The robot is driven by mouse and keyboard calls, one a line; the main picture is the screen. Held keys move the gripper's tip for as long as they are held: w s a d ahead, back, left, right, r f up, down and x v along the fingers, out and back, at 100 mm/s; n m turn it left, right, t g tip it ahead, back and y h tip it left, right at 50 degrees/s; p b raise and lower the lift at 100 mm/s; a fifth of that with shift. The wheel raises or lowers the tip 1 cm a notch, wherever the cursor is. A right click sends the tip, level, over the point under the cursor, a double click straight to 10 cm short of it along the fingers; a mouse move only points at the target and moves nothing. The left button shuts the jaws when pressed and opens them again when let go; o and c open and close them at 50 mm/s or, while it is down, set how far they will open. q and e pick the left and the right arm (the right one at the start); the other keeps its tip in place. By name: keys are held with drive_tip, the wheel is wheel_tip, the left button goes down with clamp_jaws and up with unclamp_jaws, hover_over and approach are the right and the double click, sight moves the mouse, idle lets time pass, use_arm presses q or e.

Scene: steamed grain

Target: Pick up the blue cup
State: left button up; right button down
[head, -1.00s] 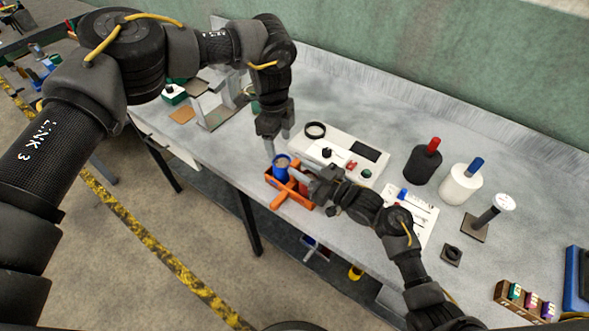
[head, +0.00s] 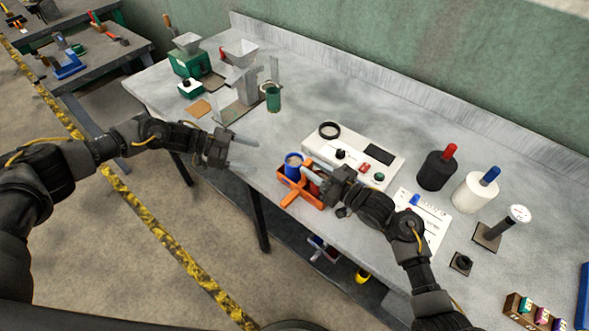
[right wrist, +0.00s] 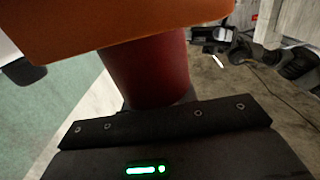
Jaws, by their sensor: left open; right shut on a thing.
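The blue cup (head: 293,168) stands upright in the orange carrier (head: 313,202) near the table's front edge. Something pale fills its top. My left gripper (head: 250,154) is open and empty, left of the cup and apart from it, over the front edge. My right gripper (head: 316,183) is at the carrier's right side, shut on it. In the right wrist view a dark red cylindrical part (right wrist: 148,72) lies against my gripper, under an orange block (right wrist: 110,25). It looks like a handle of the carrier; the fingertips are hidden there.
A white panel (head: 345,147) with a black ring stands behind the carrier. A black bottle (head: 436,172) and a white bottle (head: 473,192) stand right. A green cup (head: 273,98) and a grey stand (head: 240,98) are at the back left. Bare table lies between stand and carrier.

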use_arm(q)
drive_tip(key=x, duration=1.2)
use_arm(e)
drive_tip(key=shift+d, duration=0.1)
use_arm(q)
drive_tip(key=shift+c, duration=0.3)
drive_tip(key=c, duration=1.1)
wheel_tip(320, 180, up, 18)
use_arm(e)
drive_tip(key=c, duration=1)
unclamp_jaws()
drive_tip(key=v, duration=1.2)
